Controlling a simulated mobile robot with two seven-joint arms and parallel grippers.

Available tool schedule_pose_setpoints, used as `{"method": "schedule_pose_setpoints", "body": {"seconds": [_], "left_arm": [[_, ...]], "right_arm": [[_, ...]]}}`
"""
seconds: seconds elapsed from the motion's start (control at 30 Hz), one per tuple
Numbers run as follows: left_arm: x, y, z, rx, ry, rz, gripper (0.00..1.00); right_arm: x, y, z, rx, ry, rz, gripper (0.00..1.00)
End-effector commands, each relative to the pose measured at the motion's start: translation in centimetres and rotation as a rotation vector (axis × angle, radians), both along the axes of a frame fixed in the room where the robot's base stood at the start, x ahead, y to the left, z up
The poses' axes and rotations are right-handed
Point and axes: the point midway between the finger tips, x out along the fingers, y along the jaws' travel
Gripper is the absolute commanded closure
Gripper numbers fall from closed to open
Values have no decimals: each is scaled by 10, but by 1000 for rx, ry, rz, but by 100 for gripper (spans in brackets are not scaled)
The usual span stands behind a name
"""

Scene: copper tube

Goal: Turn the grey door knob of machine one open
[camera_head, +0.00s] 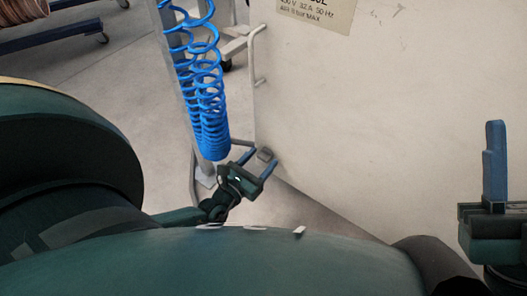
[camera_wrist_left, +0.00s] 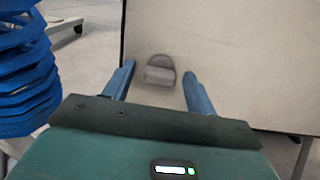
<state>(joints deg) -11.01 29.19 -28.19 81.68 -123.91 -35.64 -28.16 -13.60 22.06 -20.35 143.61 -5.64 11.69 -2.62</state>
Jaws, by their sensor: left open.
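The grey door knob (camera_head: 265,154) is a small rounded block on the lower left part of the cream machine door (camera_head: 400,110). It also shows in the left wrist view (camera_wrist_left: 160,75), between and just beyond my fingertips. My left gripper (camera_head: 265,158) is open, with one blue finger on each side of the knob. In the left wrist view (camera_wrist_left: 159,70) there are gaps between both fingers and the knob, so it is not gripped. My right gripper (camera_head: 495,125) stands at the right edge, its blue fingers overlapping and pointing up; its opening cannot be told.
A blue coiled hose (camera_head: 203,90) hangs close to the left of my left gripper; it also fills the left of the wrist view (camera_wrist_left: 22,75). A white handle (camera_head: 256,55) is on the panel's left edge. A copper coil (camera_head: 22,10) is far back left. Open floor (camera_head: 110,90) lies left.

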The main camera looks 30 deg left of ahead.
Motion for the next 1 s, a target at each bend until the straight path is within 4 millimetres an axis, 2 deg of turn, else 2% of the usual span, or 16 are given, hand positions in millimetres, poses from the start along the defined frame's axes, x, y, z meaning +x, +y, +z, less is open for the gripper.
{"method": "schedule_pose_setpoints", "body": {"seconds": [0.2,0.73,1.0], "left_arm": [[0,0,0,-1,0,0,44],[0,0,0,-1,-1,1,87],[0,0,1,24,-3,1,88]], "right_arm": [[0,0,0,0,0,0,64],[0,0,0,1,0,1,64],[0,0,0,1,2,1,64]]}}
